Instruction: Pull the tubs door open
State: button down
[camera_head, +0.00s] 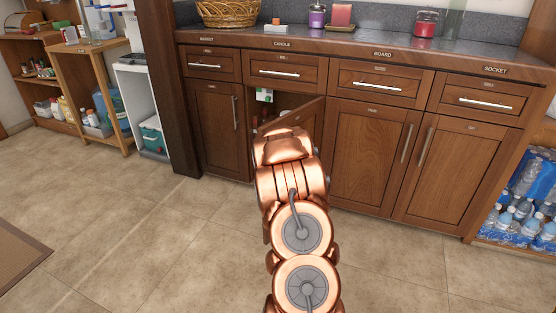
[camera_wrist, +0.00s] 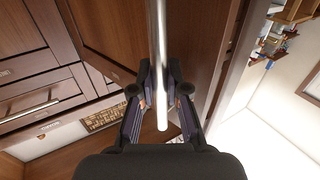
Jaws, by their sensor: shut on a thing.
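A brown wooden cabinet door (camera_head: 308,114) below the drawer marked CANDLE stands partly open, swung out from the cabinet front. A white and green item (camera_head: 264,95) shows in the dark gap. My copper-coloured arm covers most of this door and its handle in the head view, and the gripper is hidden there. In the wrist view, my gripper (camera_wrist: 160,92) has its dark fingers on both sides of a long metal bar handle (camera_wrist: 158,40) and is shut on it. The door's small label cannot be read.
Closed doors (camera_head: 371,155) stand right of the open one, and another closed door (camera_head: 217,130) stands left. Drawers with bar handles (camera_head: 380,87) run above. The countertop (camera_head: 390,48) holds a basket and jars. The tiled floor (camera_head: 150,235) in front is clear. Bottled-water packs (camera_head: 520,220) sit at right.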

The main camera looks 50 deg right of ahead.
jog(key=shift+s+d, duration=0.1)
jog(key=shift+d, duration=0.05)
jog(key=c, duration=1.2)
grip_release()
jog(key=shift+o, duration=0.2)
jog(key=v, duration=0.7)
jog(key=shift+a, duration=0.25)
jog(key=shift+s+r, duration=0.1)
jog(key=shift+r, duration=0.1)
